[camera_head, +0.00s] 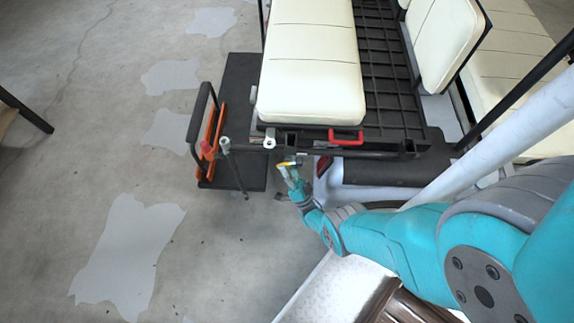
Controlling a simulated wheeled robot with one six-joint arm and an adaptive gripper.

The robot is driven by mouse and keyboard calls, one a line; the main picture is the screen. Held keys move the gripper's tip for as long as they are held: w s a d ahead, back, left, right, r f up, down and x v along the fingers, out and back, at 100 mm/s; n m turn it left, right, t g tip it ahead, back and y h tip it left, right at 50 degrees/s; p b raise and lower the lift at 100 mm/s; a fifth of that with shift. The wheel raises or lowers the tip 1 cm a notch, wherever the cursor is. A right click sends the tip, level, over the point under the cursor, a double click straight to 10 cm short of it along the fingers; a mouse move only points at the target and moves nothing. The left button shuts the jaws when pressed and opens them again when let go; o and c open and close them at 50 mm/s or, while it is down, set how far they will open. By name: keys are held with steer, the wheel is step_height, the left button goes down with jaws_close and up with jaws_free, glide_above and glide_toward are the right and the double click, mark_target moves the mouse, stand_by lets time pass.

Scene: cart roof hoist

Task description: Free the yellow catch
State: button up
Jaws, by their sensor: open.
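The yellow catch (287,164) is a small yellow piece at the near edge of the cart frame, just below the corner of the cream seat. My gripper (291,173) is at the end of my teal arm, with its fingertips right at the catch. The jaws are open. The fingers and the catch overlap in this view, so I cannot tell whether they touch or whether the catch lies between the fingers. The gripper covers part of the catch.
A red handle (347,138) sits on the cart frame right of the catch. The cream seat (311,92) is above it. An orange and black jack-like device (212,133) and a grey post (225,147) stand to the left. The concrete floor further left is mostly clear.

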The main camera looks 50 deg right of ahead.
steer(key=s+a, duration=0.3)
steer(key=s, duration=0.8)
steer(key=shift+s, duration=0.3)
steer(key=shift+c, duration=0.2)
